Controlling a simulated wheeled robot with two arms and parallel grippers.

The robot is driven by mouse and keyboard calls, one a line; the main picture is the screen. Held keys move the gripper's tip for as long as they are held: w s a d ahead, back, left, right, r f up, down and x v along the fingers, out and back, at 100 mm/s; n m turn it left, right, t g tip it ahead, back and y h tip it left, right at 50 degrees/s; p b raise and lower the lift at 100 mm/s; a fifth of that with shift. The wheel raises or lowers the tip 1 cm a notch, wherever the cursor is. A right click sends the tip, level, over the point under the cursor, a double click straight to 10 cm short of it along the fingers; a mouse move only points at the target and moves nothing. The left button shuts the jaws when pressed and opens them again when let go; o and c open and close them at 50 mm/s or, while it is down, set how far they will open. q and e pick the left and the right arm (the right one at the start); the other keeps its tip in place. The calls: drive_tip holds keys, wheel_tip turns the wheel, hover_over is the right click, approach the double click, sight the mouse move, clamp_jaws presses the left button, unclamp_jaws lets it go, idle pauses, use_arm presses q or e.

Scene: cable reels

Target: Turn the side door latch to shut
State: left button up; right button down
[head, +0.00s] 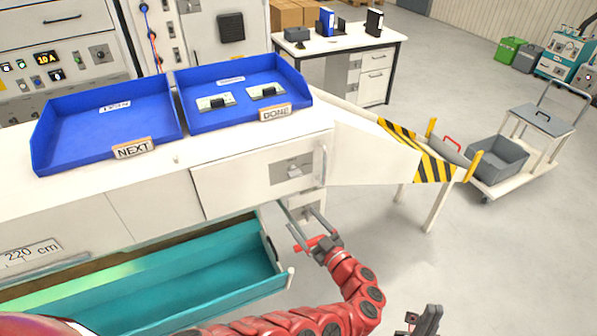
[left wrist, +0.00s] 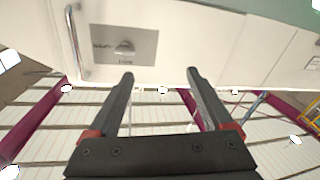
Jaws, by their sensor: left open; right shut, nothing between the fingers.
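The side door (head: 235,183) is a white panel in the front of the bench and looks closed. Its latch (head: 293,170) is a small light knob on a grey plate; which way it is turned is hard to tell. The latch (left wrist: 123,50) also shows in the left wrist view, just beyond one fingertip and off to the left. My left gripper (head: 300,217) is open and empty, below and in front of the latch, and apart from it. In the left wrist view its two fingers (left wrist: 160,75) are spread. My right gripper (head: 415,320) is shut and empty at the bottom right.
A vertical bar handle (head: 321,164) stands right of the latch plate. An open teal drawer (head: 170,282) juts out below left. Blue trays (head: 110,108) with NEXT and DONE labels sit on the bench top. A striped ramp end (head: 432,166) is to the right.

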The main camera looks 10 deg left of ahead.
use_arm(q)
drive_tip(key=d+r+m+t+h, duration=0.2)
drive_tip(key=d+r+m+h, duration=0.1)
drive_tip(key=d+m, duration=0.2)
approach(296, 176)
drive_tip(key=x, duration=0.9)
drive_tip(key=shift+d, duration=0.1)
clamp_jaws()
